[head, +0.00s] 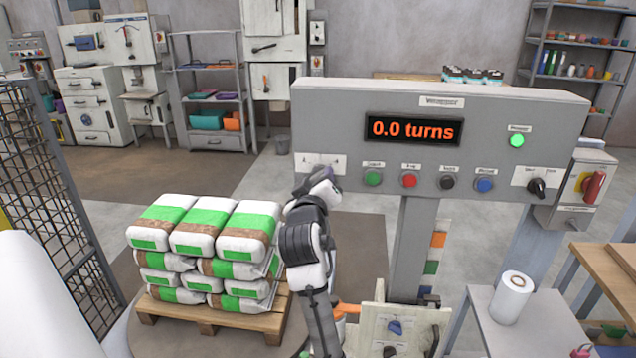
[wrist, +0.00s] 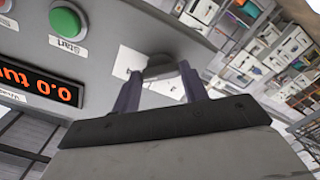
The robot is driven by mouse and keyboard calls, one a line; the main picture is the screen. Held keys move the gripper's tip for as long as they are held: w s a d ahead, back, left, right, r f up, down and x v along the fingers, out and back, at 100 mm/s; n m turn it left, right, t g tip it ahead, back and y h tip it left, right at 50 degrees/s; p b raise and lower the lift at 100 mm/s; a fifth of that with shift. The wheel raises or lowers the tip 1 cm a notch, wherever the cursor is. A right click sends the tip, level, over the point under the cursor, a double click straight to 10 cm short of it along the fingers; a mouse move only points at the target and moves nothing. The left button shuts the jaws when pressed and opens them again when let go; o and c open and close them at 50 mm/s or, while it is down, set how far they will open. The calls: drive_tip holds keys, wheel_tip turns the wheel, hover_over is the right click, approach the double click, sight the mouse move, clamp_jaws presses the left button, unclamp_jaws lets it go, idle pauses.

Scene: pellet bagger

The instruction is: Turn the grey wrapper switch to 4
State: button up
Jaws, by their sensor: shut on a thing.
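The wrapper control panel (head: 330,110) is a grey box on a post, with a display reading 0.0 turns. A white label plate (head: 309,161) sits at its lower left; its marks are too small to read. My gripper (head: 325,181) is at this plate and hides the switch in the head view. In the wrist view my gripper (wrist: 160,76) has its two fingers on either side of the grey switch (wrist: 164,64), shut on it. The white plate (wrist: 133,62) shows behind the fingers. Which position the switch points to cannot be told.
A green Start button (head: 373,178), a red button (head: 409,181), a black one (head: 447,182) and a blue one (head: 485,185) line the panel right of my gripper. A black knob (head: 537,187) is farther right. A pallet of bags (head: 205,245) stands left of my arm.

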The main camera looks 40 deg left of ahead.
drive_tip(key=shift+f, duration=0.1)
drive_tip(key=o, duration=1)
drive_tip(key=b+v, duration=0.3)
drive_tip(key=v, duration=1.1)
drive_tip(key=shift+w, duration=0.1)
